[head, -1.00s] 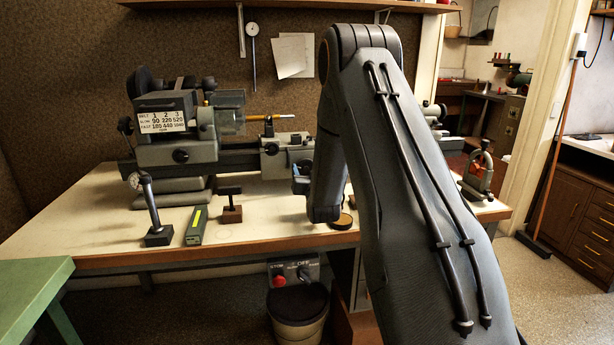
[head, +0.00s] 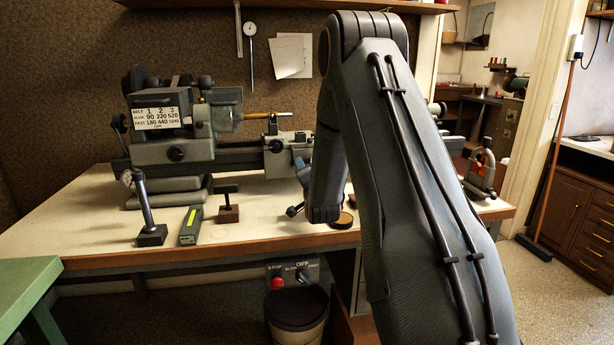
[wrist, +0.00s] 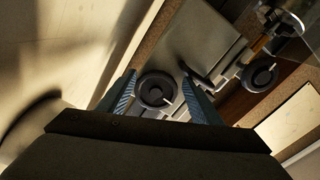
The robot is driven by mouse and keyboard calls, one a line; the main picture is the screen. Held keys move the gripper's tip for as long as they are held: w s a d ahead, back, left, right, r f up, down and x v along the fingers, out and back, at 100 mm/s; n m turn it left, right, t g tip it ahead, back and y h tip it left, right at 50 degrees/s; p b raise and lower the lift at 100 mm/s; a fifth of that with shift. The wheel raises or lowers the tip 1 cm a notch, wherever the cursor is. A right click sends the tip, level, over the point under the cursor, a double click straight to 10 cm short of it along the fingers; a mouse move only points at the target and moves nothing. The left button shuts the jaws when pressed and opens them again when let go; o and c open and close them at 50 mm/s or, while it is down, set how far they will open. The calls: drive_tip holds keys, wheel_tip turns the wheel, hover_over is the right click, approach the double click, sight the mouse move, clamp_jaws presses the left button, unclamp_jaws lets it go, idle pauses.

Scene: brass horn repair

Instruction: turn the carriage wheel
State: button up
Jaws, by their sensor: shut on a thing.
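The carriage wheel (wrist: 153,95), a dark round handwheel with a pale hub mark, sits at the front of the grey lathe carriage (wrist: 192,45) in the wrist view. My gripper (wrist: 160,90) has its two blue-grey fingers on either side of the wheel and is shut on it. In the head view, a bluish finger of my gripper (head: 303,170) shows left of my arm, by the lathe (head: 172,135). My arm hides most of the gripper and wheel there.
A second dark handwheel (wrist: 260,74) is right of the held one. On the bench (head: 85,223) stand a lever post (head: 150,215), a green-labelled block (head: 191,226) and a small clamp (head: 229,205).

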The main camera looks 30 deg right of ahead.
drive_tip(key=m, duration=0.1)
drive_tip(key=r+m, duration=0.1)
drive_tip(key=m, duration=0.1)
drive_tip(key=shift+w+a+r+b, duration=0.3)
drive_tip(key=shift+a+b, duration=0.05)
drive_tip(key=shift+b, duration=0.05)
drive_tip(key=c, duration=0.4)
drive_tip(key=shift+m, duration=1)
drive_tip(key=shift+c, duration=1.5)
drive_tip(key=shift+s+d+f+m, duration=0.1)
drive_tip(key=shift+f+m, duration=0.05)
drive_tip(key=shift+m, duration=0.15)
drive_tip(key=shift+c, duration=0.3)
drive_tip(key=o, duration=1.4)
drive_tip(key=shift+f, duration=0.2)
drive_tip(key=o, duration=0.4)
drive_tip(key=shift+s+d, duration=0.1)
drive_tip(key=shift+d, duration=0.05)
drive_tip(key=shift+s+f, duration=0.1)
drive_tip(key=b+v, duration=0.1)
drive_tip(key=v, duration=0.6)
drive_tip(key=shift+s, duration=0.3)
